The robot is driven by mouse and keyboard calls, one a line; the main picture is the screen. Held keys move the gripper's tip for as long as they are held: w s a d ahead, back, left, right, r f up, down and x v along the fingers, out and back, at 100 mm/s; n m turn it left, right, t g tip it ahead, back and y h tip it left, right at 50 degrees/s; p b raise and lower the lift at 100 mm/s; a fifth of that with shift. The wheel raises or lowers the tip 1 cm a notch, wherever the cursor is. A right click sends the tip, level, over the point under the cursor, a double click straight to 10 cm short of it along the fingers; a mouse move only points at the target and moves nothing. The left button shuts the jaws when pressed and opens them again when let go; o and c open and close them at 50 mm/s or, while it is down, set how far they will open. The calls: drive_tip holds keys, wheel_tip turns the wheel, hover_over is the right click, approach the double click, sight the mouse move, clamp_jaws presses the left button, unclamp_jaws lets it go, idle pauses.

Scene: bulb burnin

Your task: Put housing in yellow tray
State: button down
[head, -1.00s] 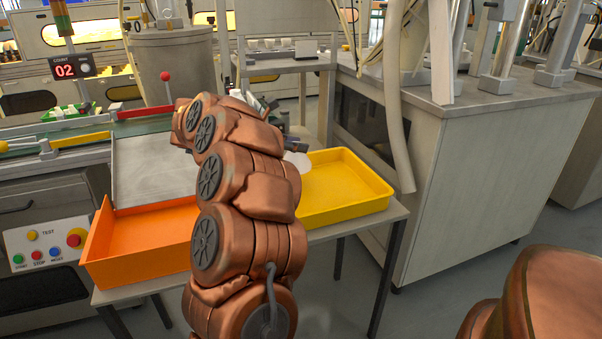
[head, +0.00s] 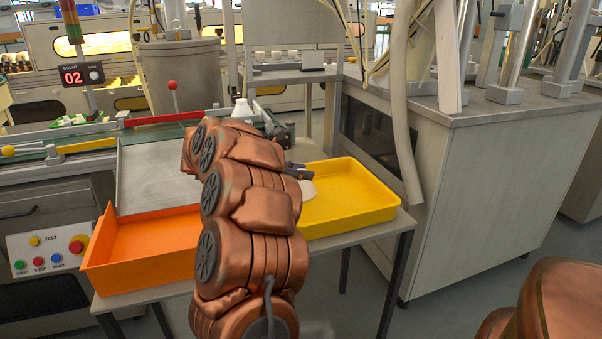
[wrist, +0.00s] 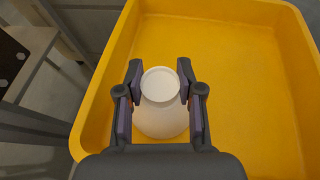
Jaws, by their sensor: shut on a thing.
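The housing (wrist: 161,118) is a white, rounded piece with a narrower round rim at its top. My gripper (wrist: 160,93) is shut on it, one finger on each side near the rim. The yellow tray (wrist: 245,70) lies below and around the housing in the wrist view; I cannot tell whether the housing touches its floor. In the head view the yellow tray (head: 352,190) stands on the table right of my arm. The housing (head: 307,189) shows there as a pale patch at the tray's left part, partly hidden by my arm. My gripper (head: 298,171) is just above it.
An orange tray (head: 150,246) stands left of my arm on the same table (head: 405,218). A grey chute plate (head: 155,175) slopes behind it. A white cone-shaped piece (head: 241,110) is behind my arm. A grey cabinet (head: 470,170) stands to the right.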

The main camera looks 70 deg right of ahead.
drive_tip(key=c, duration=0.7)
unclamp_jaws()
drive_tip(key=shift+r+p, duration=0.15)
drive_tip(key=shift+p, duration=0.2)
drive_tip(key=shift+p+v, duration=1.3)
drive_tip(key=shift+v, duration=4.65)
drive_tip(key=shift+w, duration=0.1)
